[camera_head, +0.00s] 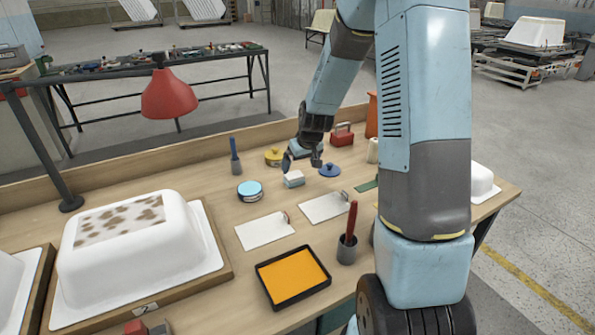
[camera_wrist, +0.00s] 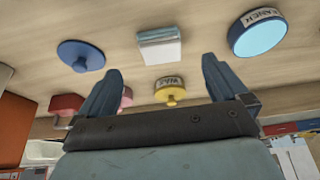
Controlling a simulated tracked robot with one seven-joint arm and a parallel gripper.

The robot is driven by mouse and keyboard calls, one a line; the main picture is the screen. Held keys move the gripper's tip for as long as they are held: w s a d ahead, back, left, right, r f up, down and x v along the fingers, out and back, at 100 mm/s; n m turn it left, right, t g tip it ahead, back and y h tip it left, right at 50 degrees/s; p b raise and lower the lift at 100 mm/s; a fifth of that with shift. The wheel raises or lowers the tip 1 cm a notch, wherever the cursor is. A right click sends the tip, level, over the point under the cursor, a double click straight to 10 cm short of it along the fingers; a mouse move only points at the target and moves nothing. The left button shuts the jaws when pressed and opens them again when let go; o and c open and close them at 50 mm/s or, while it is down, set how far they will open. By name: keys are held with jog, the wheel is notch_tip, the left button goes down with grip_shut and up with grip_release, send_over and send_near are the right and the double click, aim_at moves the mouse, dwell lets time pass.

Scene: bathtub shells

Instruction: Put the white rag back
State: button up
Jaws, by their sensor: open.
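A small white folded block with a pale blue-grey side, which looks like the white rag (camera_head: 293,179), lies on the wooden workbench (camera_head: 205,178). In the wrist view the white rag (camera_wrist: 160,44) lies ahead of the fingers, roughly centred between them and apart from them. My gripper (camera_head: 302,162) is open and empty, close above the bench just behind the rag in the head view. Both fingers of my gripper (camera_wrist: 162,70) show spread in the wrist view.
Near the rag are a blue knobbed lid (camera_head: 330,170), a yellow tin (camera_head: 274,156) and a light-blue-topped tin (camera_head: 250,190). Two white sheets (camera_head: 264,231), a black tray of orange (camera_head: 292,277) and a cup (camera_head: 347,250) stand in front. A white tub shell (camera_head: 140,250) fills the left.

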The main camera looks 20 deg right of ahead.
jog(key=s+a+r, duration=0.1)
jog(key=s+r, duration=1.5)
jog(key=r, duration=0.4)
jog(key=s+r+m, duration=0.1)
jog(key=s+r, duration=0.2)
jog(key=s, duration=0.5)
jog(key=s+r+m+t, duration=0.1)
jog(key=s+r, duration=0.2)
jog(key=s, duration=0.6)
jog(key=shift+s+h, duration=0.2)
jog(key=shift+h, duration=0.2)
